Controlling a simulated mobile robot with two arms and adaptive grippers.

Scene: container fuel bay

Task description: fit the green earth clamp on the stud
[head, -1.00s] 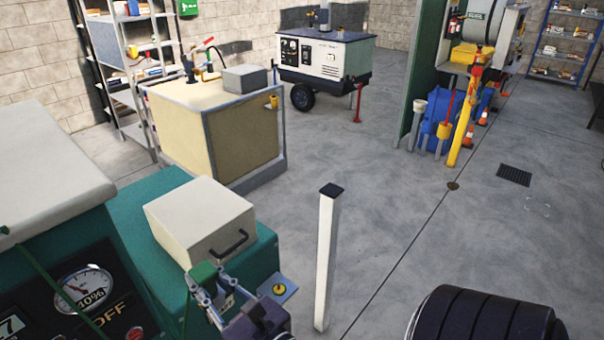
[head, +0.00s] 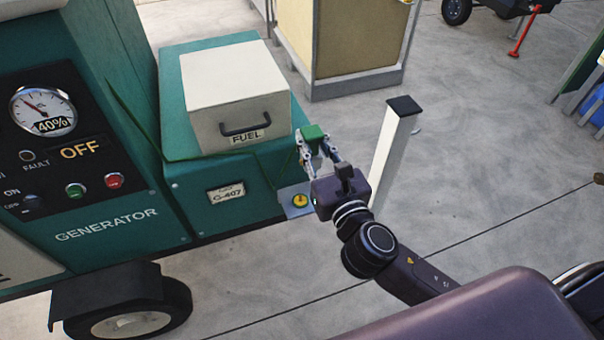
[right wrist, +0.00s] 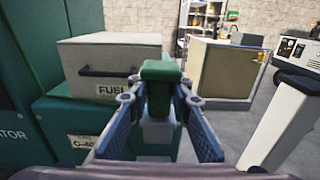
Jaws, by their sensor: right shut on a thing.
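The green clamp (head: 313,132) is held at the tips of my right gripper (head: 318,150). In the right wrist view the clamp (right wrist: 160,72) sits upright between the two blue-padded fingers of the right gripper (right wrist: 160,105). A grey bracket plate (head: 291,209) juts from the generator's lower corner. It carries a yellow disc with a small dark centre (head: 300,200), which looks like the stud. In the head view the clamp appears above this disc and apart from it. The disc is not visible in the right wrist view. My left gripper is not in view.
The green generator (head: 240,190) with a cream FUEL box (head: 235,95) is left of my gripper. A white post (head: 392,150) with a dark cap stands close on the right. A beige cabinet (head: 345,40) is behind. Open concrete floor lies to the right.

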